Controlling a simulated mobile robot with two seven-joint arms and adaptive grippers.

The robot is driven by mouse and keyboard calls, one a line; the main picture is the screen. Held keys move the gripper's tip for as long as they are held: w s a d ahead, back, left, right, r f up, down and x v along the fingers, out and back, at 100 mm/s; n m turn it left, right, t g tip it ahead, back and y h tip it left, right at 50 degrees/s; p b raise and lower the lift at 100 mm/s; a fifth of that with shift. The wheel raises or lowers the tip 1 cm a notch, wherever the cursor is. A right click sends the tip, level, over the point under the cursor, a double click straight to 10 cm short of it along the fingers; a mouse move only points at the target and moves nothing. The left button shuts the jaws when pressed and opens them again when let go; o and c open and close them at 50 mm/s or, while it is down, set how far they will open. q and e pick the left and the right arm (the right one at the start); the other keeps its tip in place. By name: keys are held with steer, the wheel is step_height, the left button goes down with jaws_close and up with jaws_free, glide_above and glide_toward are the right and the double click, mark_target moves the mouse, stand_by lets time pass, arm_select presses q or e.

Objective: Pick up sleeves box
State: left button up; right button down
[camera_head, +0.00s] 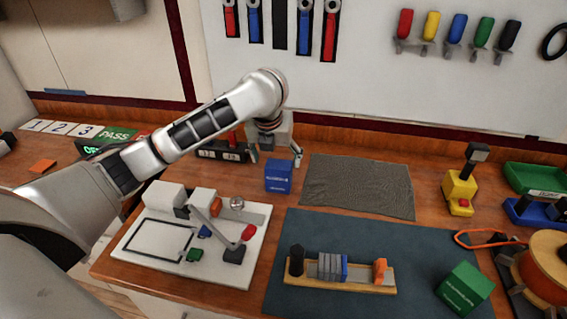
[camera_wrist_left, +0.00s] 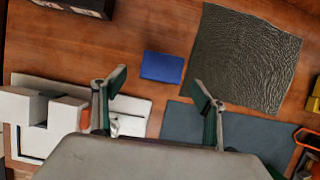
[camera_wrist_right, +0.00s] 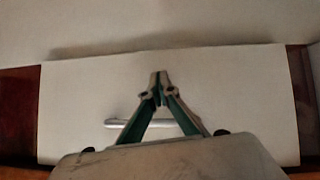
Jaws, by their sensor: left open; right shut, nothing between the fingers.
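A small blue box (camera_head: 278,177) with white print stands on the wooden bench, between the white fixture board and the grey textured mat. A green box (camera_head: 465,288) with white print sits at the right of the dark blue mat. The print on both is too small to read, so I cannot tell which is the sleeves box. My left gripper (camera_head: 276,156) is open above the blue box, its fingers apart and empty. In the left wrist view the blue box (camera_wrist_left: 162,67) lies ahead of the open fingertips (camera_wrist_left: 160,84). My right gripper (camera_wrist_right: 160,76) is shut and empty over a pale surface.
The white fixture board (camera_head: 140,262) with a lever is at the left. The grey mat (camera_head: 358,184) is bare. A wooden rail with grey and blue modules (camera_head: 335,268) lies on the dark blue mat (camera_head: 390,225). A yellow tool (camera_head: 459,190) and an orange spool (camera_head: 548,265) stand right.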

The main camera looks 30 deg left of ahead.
mark_target(278, 166)
arm_select(q)
steer(key=shift+w+f, duration=0.15)
steer(key=shift+w, duration=0.1)
steer(key=shift+x, duration=3.6)
steer(key=shift+s, duration=0.1)
steer(key=c, duration=1.4)
